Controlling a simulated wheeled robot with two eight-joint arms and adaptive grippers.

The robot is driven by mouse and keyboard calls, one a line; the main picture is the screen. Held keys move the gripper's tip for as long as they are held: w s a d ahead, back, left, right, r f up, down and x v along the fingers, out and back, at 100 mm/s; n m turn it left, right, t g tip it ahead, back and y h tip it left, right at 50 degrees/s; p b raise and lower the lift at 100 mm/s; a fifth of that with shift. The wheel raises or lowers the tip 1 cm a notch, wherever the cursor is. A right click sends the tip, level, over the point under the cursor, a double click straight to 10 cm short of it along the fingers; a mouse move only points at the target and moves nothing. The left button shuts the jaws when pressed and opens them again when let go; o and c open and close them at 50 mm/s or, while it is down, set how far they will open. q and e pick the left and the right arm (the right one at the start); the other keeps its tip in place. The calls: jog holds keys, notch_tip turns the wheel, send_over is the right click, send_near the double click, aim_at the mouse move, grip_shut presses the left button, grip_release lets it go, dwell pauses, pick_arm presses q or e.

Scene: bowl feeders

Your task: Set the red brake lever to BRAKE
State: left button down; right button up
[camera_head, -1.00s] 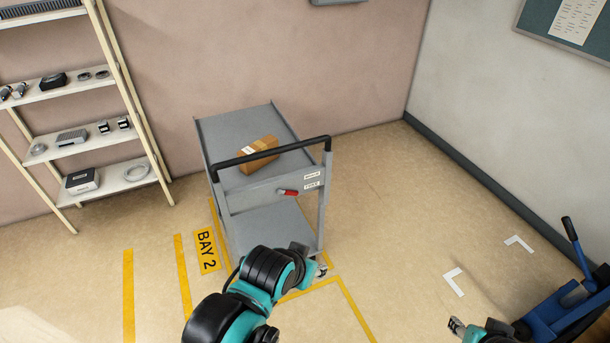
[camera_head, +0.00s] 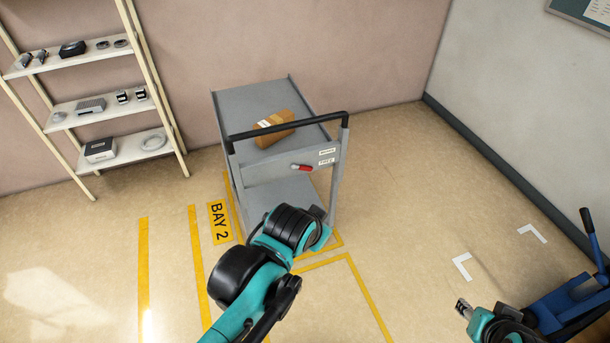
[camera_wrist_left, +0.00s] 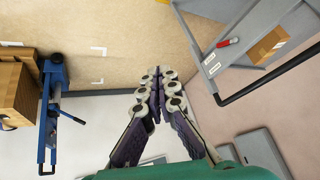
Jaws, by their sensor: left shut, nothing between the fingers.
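The red brake lever (camera_head: 304,168) sits on the panel below the black handle of the grey cart (camera_head: 262,178). It lies roughly level, left of two small white labels (camera_head: 327,157) too small to read surely. The lever also shows in the left wrist view (camera_wrist_left: 228,42), up and right of my left gripper (camera_wrist_left: 158,78), which is shut and empty, apart from the lever. In the head view my left arm is in front of the cart's lower part and its fingers are hidden. My right gripper (camera_head: 464,308) is at the lower right, away from the cart; its opening is unclear.
A cardboard box (camera_head: 274,128) lies on the cart's top deck. A shelf with parts (camera_head: 105,105) stands at the left. A blue pallet-jack-like machine (camera_head: 572,300) is at the lower right. Yellow lines and a BAY 2 marking (camera_head: 220,222) are on the floor. Floor right of the cart is clear.

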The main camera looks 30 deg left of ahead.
pick_arm(q)
jog(key=w+a+f+m+y+b, duration=0.1)
jog(key=w+a+m+y, duration=0.1)
jog(key=w+a+m, duration=0.3)
jog(key=w+a+f+m+y+b, duration=0.1)
jog(key=w+f+m, duration=0.15)
jog(key=w, duration=0.45)
jog(key=m+y+b, duration=0.3)
jog(key=m+y, duration=0.3)
jog(key=m, duration=0.9)
send_near(303, 168)
jog(key=s+d+r, duration=0.1)
jog(key=s+d, duration=0.2)
jog(key=d, duration=0.1)
notch_tip(303, 168, down, 10)
jog(key=a+m+y+b, duration=0.1)
jog(key=a+m+y, duration=0.1)
jog(key=m, duration=0.4)
jog(key=shift+w+r+t+y+b, duration=0.2)
jog(key=shift+w+t+y+b, duration=0.1)
jog(key=shift+y, duration=0.1)
jog(key=shift+a, duration=0.2)
jog(key=b+x, duration=0.3)
jog(key=x, duration=0.7)
jog(key=r, duration=0.1)
jog(key=w+d+r+b, duration=0.1)
jog(key=r, duration=0.1)
jog(key=shift+w+d+r, duration=0.2)
jog(key=shift+w+r, duration=0.05)
